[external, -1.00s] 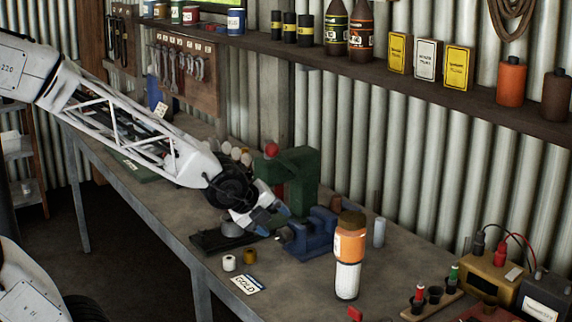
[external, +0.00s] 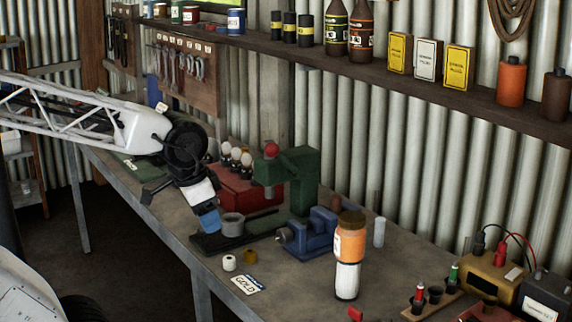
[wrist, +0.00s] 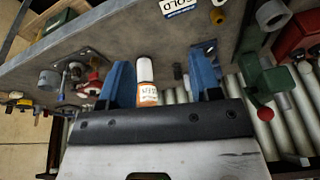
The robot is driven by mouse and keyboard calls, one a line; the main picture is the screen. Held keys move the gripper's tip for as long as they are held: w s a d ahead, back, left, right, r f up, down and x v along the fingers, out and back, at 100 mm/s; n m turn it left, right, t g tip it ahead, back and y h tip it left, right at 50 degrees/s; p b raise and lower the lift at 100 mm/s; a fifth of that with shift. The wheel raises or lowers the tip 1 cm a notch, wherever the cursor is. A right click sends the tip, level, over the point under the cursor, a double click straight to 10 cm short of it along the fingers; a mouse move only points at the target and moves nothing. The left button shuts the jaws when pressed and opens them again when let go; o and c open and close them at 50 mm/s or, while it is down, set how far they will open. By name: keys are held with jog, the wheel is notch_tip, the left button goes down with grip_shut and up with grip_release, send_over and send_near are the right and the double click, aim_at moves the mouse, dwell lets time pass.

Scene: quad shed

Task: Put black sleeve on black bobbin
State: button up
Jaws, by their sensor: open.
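My gripper (external: 208,220) is open and tilted downward above the bench's front edge. Its two blue fingers are spread in the wrist view (wrist: 164,82), with nothing held between them. I cannot surely pick out the black sleeve or the black bobbin. A white roll (external: 229,263) and a yellow-brown roll (external: 249,256) stand near the front edge, by a card reading GOLD (external: 246,285). A grey ring-shaped piece (external: 232,223) sits on a dark base just right of the gripper. Several pale-topped pieces (external: 236,156) stand at a red box (external: 237,190) behind it.
A green press (external: 300,178) with a red ball and a blue vise (external: 310,236) stand right of the gripper. An orange-and-white bottle (external: 349,248) stands further right. A small rack (external: 432,304) with dark cups is at the far right. The front middle bench is fairly clear.

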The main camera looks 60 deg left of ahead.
jog(key=shift+s+d+r+n+g, duration=0.1)
jog(key=shift+s+r+n+g, duration=0.05)
jog(key=shift+s+n, duration=0.35)
jog(key=shift+s+d+r+n+g, duration=0.1)
jog(key=shift+s+r+n+g, duration=0.05)
jog(key=shift+s+n, duration=0.35)
